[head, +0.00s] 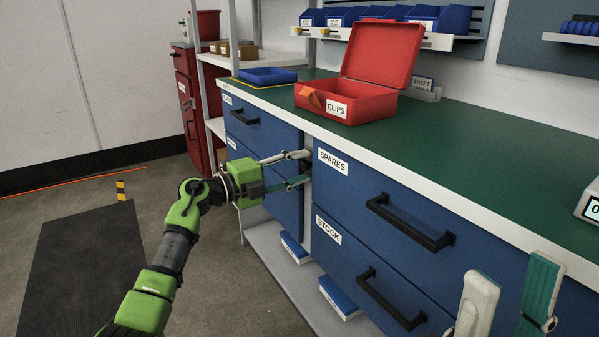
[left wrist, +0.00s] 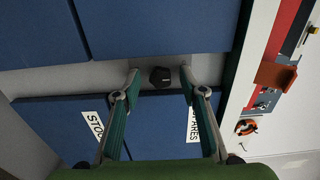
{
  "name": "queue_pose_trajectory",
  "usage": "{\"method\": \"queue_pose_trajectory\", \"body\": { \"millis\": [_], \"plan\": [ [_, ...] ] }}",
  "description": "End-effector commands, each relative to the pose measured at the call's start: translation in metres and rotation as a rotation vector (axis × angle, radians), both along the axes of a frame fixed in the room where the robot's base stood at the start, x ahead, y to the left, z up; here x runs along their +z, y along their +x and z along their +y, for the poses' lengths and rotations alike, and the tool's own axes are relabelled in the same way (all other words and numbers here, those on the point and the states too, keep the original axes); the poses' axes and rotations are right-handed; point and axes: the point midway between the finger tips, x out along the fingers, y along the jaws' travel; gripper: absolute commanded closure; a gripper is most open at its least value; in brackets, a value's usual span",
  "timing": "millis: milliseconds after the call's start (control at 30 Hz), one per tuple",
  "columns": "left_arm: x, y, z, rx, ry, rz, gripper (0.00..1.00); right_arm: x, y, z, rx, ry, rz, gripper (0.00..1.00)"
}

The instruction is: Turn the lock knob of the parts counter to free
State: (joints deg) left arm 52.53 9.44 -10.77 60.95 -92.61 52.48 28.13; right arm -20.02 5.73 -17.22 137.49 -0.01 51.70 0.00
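The parts counter (head: 440,155) has a green top and blue drawers, with labels reading SPARES and STOCK. Its black lock knob (left wrist: 160,76) shows in the left wrist view on the light strip between the drawer columns. My left gripper (head: 302,168) is open in front of this strip. Its fingertips stand on either side of the knob, with a visible gap on both sides. In the head view the knob is hard to make out behind the fingers. My right gripper (head: 509,300) is open and empty at the lower right, in front of the drawers.
An open red CLIPS box (head: 345,103) and a blue tray (head: 268,76) stand on the counter top. Black drawer handles (head: 410,222) stick out right of my left gripper. A red cabinet (head: 189,105) stands behind. The floor at left is mostly free.

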Motion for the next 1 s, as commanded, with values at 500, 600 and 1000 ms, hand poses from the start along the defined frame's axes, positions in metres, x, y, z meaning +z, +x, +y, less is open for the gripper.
{"method": "queue_pose_trajectory", "body": {
  "millis": [500,600,1000],
  "plan": [
    [0.0003,0.0025,-0.0033,0.0,0.0,0.0,1.0,-0.0013,0.0005,0.0002,0.0,-0.001,0.002,0.6],
    [0.0002,0.0024,-0.0032,0.0,0.001,0.001,1.0,-0.0013,0.0005,0.0002,0.0,-0.001,0.003,0.6],
    [-0.001,0.0025,-0.0023,0.001,0.162,-0.215,1.0,0.0032,0.0005,0.0001,0.0,-0.001,0.003,0.6]
  ]
}}
